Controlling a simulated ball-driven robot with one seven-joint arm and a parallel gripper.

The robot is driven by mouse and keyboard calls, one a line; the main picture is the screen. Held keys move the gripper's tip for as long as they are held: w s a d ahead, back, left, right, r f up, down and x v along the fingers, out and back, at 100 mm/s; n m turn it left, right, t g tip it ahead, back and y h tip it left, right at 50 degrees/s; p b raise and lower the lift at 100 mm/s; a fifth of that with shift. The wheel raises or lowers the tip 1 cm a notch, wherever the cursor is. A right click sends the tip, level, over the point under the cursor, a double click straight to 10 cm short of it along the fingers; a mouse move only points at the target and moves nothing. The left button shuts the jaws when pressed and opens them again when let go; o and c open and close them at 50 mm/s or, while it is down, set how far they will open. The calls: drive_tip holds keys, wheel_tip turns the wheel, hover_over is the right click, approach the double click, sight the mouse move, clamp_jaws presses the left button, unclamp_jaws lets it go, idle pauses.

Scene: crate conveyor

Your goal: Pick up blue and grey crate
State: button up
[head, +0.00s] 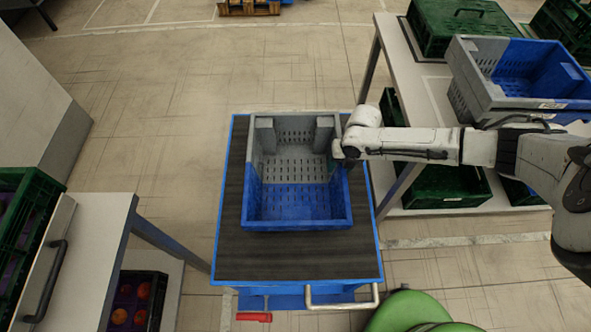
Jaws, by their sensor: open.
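A blue and grey crate (347,207) stands upright on the dark top of a blue-edged cart (300,262). Its far half is grey, its near half is blue, and it looks empty. My arm reaches in from the right, and my gripper (338,158) is at the crate's right wall, near the grey and blue join. The gripper is open; its fingers are small and partly hidden, and I cannot tell whether they touch the wall. Another blue and grey crate (490,88) sits on the white table (425,97) at the right, partly behind my arm.
Green crates (455,28) stand on the right table and on its lower shelf. At the lower left are a handled bench (95,245) and a dark crate with orange round items (137,290). The cart has a metal handle (342,304) in front.

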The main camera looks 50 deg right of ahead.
clamp_jaws()
idle(0.4)
